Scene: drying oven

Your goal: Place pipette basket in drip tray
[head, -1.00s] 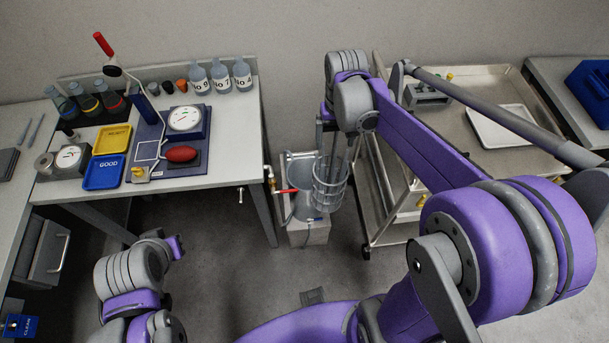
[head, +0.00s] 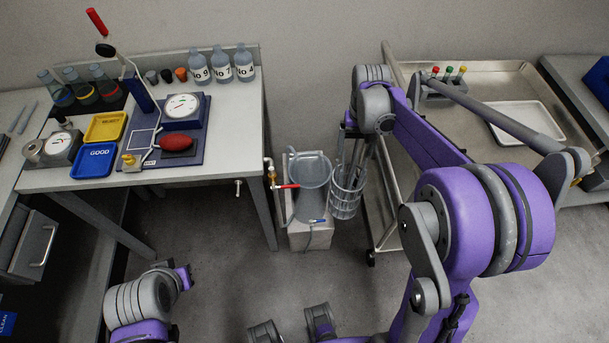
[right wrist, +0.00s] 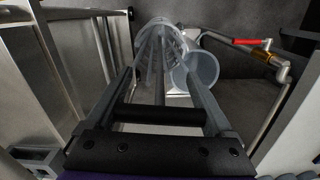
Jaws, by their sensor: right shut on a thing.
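The pipette basket (head: 347,198) is a grey wire cylinder with long pipettes in it. It hangs upright below my right gripper (head: 352,143), beside the clear washer cylinder (head: 311,175). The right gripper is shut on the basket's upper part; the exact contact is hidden. In the right wrist view the basket (right wrist: 160,40) lies beyond the fingers, close to the cylinder (right wrist: 197,68). The drip tray (head: 525,124) is a white shallow tray, empty, on the metal cart at right. My left arm is low at left; its gripper (head: 183,277) shows too poorly to judge.
The metal cart (head: 478,82) has a raised rim, and its side stands close right of the basket. A rack with coloured caps (head: 447,84) stands on it. A red-handled tap (head: 288,186) and the workbench (head: 225,120) are to the left.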

